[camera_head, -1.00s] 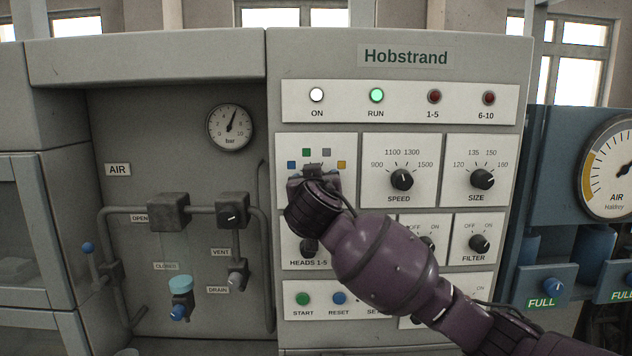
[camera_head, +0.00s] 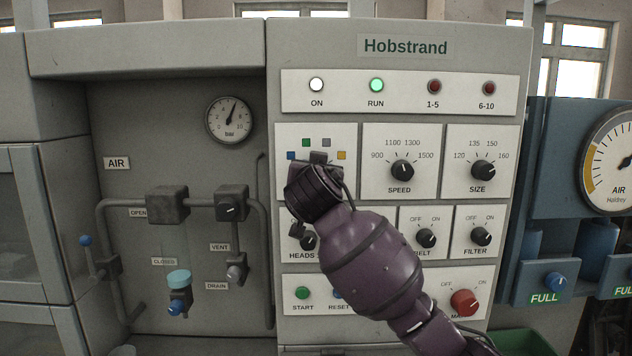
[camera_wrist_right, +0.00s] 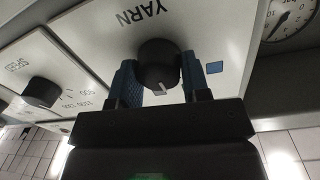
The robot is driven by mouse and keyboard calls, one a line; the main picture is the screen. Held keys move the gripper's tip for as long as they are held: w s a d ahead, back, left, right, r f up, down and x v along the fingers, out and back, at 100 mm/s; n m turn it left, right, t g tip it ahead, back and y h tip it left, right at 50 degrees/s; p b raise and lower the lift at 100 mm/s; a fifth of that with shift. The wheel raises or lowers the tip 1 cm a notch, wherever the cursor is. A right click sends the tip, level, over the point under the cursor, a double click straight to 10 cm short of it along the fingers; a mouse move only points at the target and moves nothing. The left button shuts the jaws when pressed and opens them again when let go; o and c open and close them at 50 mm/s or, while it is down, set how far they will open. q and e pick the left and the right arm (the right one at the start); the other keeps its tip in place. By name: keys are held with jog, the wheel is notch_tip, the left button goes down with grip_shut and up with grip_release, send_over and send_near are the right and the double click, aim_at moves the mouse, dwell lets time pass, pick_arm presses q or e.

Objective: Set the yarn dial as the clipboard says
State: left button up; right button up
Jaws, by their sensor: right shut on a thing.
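The yarn dial is a dark round knob (camera_wrist_right: 158,65) with a white pointer line, seen upside down in the right wrist view. My right gripper's blue fingers (camera_wrist_right: 168,78) stand on either side of it, shut on it. The pointer faces down in that picture, away from the YARN label (camera_wrist_right: 146,17). The gripper body hides the mark it faces. In the head view my right gripper (camera_head: 318,168) covers the knob. Around it show blue (camera_head: 291,156), green (camera_head: 306,142), grey (camera_head: 326,143) and yellow (camera_head: 342,155) squares. The clipboard and left gripper are not in view.
The speed dial (camera_head: 402,170) and size dial (camera_head: 483,170) sit right of the yarn plate. Below are the heads knob (camera_head: 308,241), belt dial (camera_head: 425,238), filter dial (camera_head: 478,237) and red main knob (camera_head: 464,302). Air pipes and valves (camera_head: 168,208) are at left.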

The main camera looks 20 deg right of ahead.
jog(key=shift+m+b, duration=0.6)
jog(key=shift+m, duration=1.7)
jog(key=shift+d, duration=0.1)
jog(key=o, duration=0.9)
jog(key=b+v, duration=0.1)
jog(key=v, duration=0.9)
jog(key=shift+s, duration=0.4)
